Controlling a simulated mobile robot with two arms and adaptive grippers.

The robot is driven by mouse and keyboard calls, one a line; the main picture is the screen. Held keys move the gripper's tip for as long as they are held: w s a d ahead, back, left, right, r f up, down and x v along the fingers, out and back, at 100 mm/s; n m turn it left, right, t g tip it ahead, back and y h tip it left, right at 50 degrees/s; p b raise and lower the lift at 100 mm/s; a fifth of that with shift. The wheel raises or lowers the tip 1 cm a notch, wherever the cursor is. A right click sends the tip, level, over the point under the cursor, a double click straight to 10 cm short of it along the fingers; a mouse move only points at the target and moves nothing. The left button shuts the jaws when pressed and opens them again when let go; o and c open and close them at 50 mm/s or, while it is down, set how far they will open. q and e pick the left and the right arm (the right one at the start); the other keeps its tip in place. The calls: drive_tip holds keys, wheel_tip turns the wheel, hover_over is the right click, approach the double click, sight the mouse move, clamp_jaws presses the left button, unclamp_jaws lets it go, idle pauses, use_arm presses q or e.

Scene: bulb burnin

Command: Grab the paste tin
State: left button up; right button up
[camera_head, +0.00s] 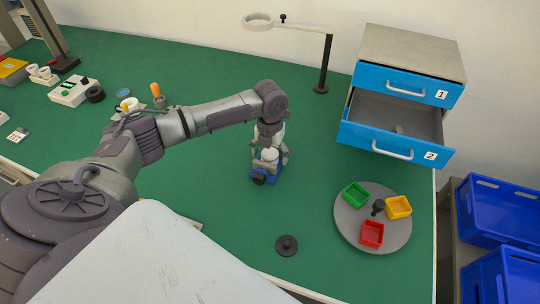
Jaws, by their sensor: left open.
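No thing is clearly labelled as the paste tin. A small flat round blue item (123,92) at the back left of the green table looks most like a tin. My left gripper (269,152) points down at mid-table, far to the right of that item. Its fingers are open around the top of a small blue vise-like fixture (266,172) with a black knob. A white round piece (270,154) shows between the fingers; I cannot tell whether they touch it. My right gripper is not in view.
A drawer cabinet (412,50) stands back right, lower drawer (385,138) pulled out. A grey round tray (350,228) holds green, yellow and red bins. A black knobbed disc (287,246) lies in front. A ring lamp (325,65) stands behind. Blue crates (497,210) sit right of the table.

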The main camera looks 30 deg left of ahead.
use_arm(q)
drive_tip(key=c, duration=1.4)
drive_tip(key=shift+r, duration=0.1)
